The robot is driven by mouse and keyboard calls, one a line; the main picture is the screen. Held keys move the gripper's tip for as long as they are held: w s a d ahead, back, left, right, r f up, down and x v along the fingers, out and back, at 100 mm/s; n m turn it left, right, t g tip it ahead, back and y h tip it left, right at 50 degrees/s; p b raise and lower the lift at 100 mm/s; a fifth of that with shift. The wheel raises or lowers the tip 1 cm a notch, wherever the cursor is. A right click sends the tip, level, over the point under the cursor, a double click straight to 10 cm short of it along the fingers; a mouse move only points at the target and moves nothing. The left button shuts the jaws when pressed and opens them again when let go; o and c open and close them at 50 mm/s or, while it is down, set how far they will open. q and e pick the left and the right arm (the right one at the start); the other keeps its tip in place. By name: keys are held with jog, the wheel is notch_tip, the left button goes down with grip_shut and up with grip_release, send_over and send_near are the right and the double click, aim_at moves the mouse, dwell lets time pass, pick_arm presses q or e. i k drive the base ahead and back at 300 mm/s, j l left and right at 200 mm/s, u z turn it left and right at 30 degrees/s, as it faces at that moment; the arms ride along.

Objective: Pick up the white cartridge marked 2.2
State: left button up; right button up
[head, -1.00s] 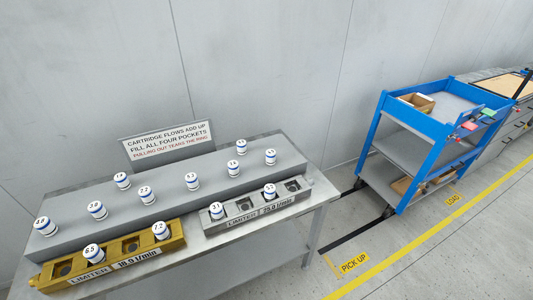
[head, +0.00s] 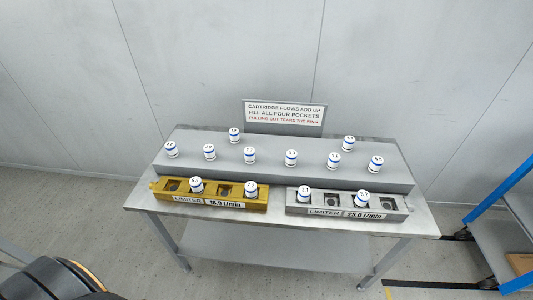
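The white cartridge that reads as 2.2 (head: 249,155) stands upright on the raised grey shelf (head: 270,172) of the table. It has a blue band and a marked white top. It is in the front row, between one white cartridge (head: 209,152) on its left and another (head: 291,158) on its right. Its number is small but seems legible. Neither of my grippers shows in the head view, and nothing touches the cartridge.
Several similar cartridges share the shelf. In front, a gold limiter block (head: 210,201) and a silver one (head: 345,212) each hold two cartridges and have two empty pockets. A sign (head: 284,113) stands behind. A blue cart (head: 500,200) is at the right.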

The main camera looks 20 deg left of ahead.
aim_at(249, 152)
jog(key=u, duration=1.1)
